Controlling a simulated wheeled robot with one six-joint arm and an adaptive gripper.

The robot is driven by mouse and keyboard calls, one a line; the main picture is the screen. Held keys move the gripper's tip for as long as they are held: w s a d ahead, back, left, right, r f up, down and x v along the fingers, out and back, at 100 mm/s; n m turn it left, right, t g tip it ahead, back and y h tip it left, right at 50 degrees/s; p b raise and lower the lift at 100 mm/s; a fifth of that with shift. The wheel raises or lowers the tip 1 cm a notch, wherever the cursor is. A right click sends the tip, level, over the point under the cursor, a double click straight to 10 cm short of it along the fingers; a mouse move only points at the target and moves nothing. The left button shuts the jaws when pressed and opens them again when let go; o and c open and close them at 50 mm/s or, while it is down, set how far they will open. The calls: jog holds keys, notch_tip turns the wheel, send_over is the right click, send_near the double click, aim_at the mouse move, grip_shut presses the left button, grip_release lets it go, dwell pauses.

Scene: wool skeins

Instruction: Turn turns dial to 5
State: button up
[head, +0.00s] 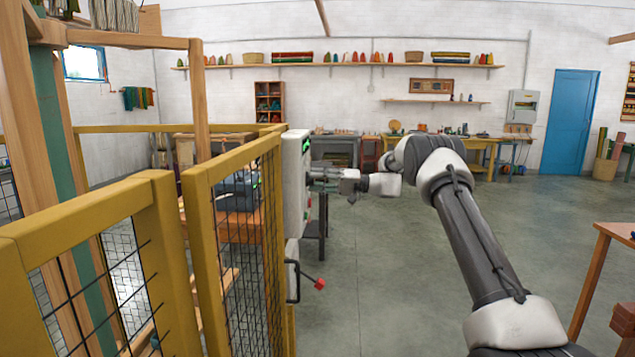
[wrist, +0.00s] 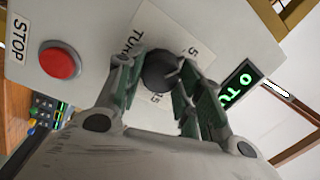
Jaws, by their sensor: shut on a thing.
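The turns dial (wrist: 158,72) is a dark round knob on a pale plate in the wrist view. The plate (wrist: 190,45) is lettered "TURNS", partly hidden, with "5" at upper right and "15" below the knob. My gripper (wrist: 155,70) has one finger on each side of the dial and is shut on it. A small pale mark shows on the knob's right side; I cannot tell exactly which number it points to. The control box (head: 293,190) stands on the fence in the head view, with my gripper (head: 318,177) against its face; the dial is hidden there.
A red STOP button (wrist: 60,60) sits left of the dial. A green-lit display (wrist: 237,88) at right shows "0 TU", partly covered by a finger. A yellow mesh fence (head: 233,175) runs beside the box.

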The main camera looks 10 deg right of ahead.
jog(key=shift+f+n, duration=0.15)
jog(key=shift+n, duration=0.85)
jog(key=o, duration=1)
jog(key=shift+o, duration=0.2)
jog(key=v, duration=1.2)
jog(key=shift+d, duration=0.1)
